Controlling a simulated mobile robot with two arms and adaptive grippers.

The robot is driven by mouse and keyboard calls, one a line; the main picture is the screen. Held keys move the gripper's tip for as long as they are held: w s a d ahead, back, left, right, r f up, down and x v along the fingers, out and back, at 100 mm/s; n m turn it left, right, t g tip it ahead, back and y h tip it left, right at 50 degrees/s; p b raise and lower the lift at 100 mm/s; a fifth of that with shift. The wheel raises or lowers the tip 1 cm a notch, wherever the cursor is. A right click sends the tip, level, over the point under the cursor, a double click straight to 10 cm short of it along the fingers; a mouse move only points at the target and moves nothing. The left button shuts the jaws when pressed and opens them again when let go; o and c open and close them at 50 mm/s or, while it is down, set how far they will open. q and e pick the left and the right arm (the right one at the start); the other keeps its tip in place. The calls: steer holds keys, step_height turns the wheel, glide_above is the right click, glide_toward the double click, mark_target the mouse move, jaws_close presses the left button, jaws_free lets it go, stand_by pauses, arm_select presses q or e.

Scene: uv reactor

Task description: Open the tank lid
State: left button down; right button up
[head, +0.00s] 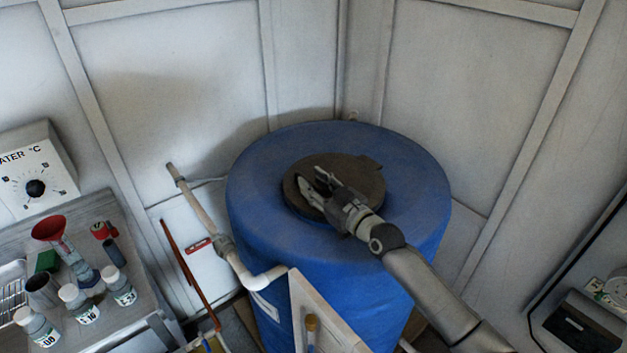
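The tank (262,236) is a large blue drum in the middle of the head view. Its round dark brown lid (367,177) lies flat on top and looks closed, with a small tab at its far right edge. My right gripper (312,180) reaches in from the lower right and is over the lid, with its fingers spread apart. I see nothing between the fingers. Whether the fingertips touch the lid cannot be told. The gripper and wrist hide part of the lid's middle and front edge. My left gripper is not in view.
A pale pipe (199,211) with a valve stands at the tank's left. A bench (142,289) at lower left holds several bottles and a red funnel (48,228). A white panel (318,300) stands before the tank. Walls close in behind; dark equipment (582,325) is at right.

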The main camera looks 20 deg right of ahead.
steer(key=shift+w+a, duration=0.15)
steer(key=shift+w, duration=0.15)
jaws_close()
stand_by(0.3)
